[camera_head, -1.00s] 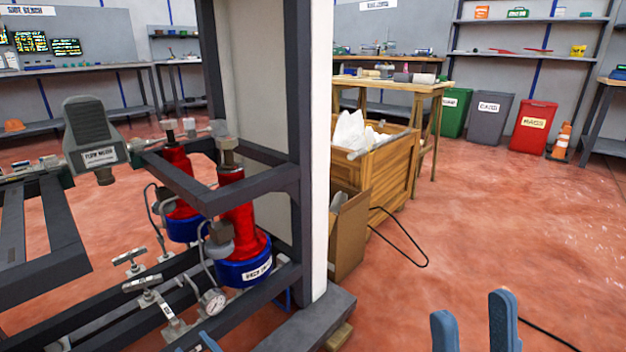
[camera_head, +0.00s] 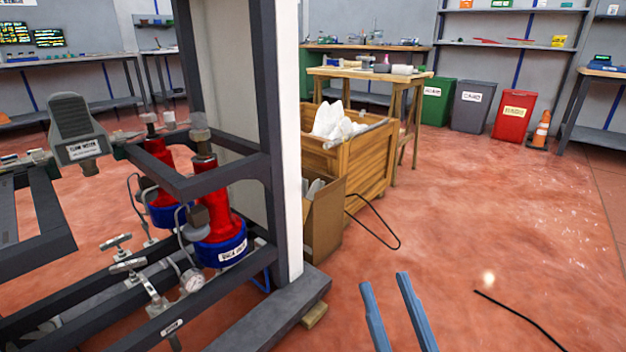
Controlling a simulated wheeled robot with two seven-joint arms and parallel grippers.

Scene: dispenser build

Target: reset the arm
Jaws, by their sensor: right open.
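My right gripper (camera_head: 385,281) shows at the bottom, right of centre, as two blue fingers held apart with nothing between them. It is over the red floor, to the right of the dark dispenser frame (camera_head: 300,300) and apart from it. My left gripper is not in view. On the frame, two red cylinders with blue bases stand side by side; the nearer one (camera_head: 222,215) has a white label. A grey flow meter (camera_head: 75,128) sits at the left of the frame.
A cardboard box (camera_head: 323,220) and a wooden crate (camera_head: 375,165) with white contents stand behind the frame. Black cables lie on the floor, one (camera_head: 520,318) right of my gripper. Green, grey and red bins (camera_head: 513,115) and a cone (camera_head: 540,130) stand at the back. The right floor is mostly clear.

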